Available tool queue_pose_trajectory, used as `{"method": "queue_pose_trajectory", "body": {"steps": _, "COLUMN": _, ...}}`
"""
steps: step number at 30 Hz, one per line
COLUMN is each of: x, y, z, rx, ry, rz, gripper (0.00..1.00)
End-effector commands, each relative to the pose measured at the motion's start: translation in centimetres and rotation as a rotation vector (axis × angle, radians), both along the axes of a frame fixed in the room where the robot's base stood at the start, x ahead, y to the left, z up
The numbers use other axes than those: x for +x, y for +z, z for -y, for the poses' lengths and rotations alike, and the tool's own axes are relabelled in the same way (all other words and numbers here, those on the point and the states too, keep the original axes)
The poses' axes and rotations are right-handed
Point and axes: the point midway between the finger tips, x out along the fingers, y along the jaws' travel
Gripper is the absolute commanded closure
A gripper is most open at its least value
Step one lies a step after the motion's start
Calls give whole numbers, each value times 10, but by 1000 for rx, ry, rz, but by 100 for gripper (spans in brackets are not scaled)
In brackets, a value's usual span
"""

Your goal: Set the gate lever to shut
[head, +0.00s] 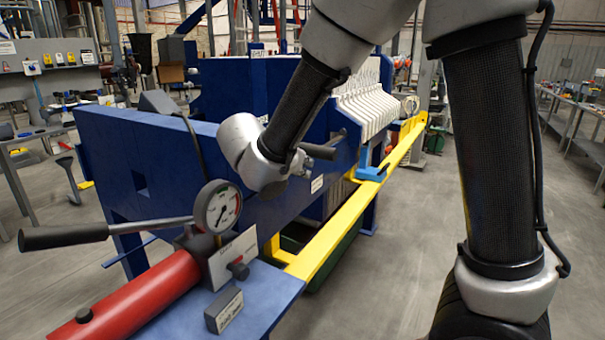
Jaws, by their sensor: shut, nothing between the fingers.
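A dark rounded bar (318,151) shows just right of my wrist, against the blue press frame (160,165). It looks like a handle, but I cannot tell whether it is the gate lever or how it is set. My arm reaches down from the top, and its silver wrist is in front of the blue frame. My gripper cannot be made out; the wrist seems to hide it. A small white label (317,184) is on the frame below the bar, too small to read.
A long black-gripped handle (62,236), a pressure gauge (217,207) and a red cylinder (130,300) are at the front left. A yellow rail (335,235) runs along the press. White filter plates (368,105) stand behind. Open floor (400,270) lies to the right.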

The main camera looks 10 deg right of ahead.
Motion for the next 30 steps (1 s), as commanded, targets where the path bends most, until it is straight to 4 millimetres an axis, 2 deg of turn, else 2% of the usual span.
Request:
{"method": "queue_pose_trajectory", "body": {"steps": 8, "x": 0, "y": 1, "z": 0, "rx": -1, "ry": 0, "rz": -1, "gripper": 100}}
{"method": "queue_pose_trajectory", "body": {"steps": 14, "x": 0, "y": 16, "z": -1, "rx": -29, "ry": 1, "rz": -28, "gripper": 100}}
{"method": "queue_pose_trajectory", "body": {"steps": 30, "x": 12, "y": 121, "z": -12, "rx": -269, "ry": 1, "rz": -269, "gripper": 100}}
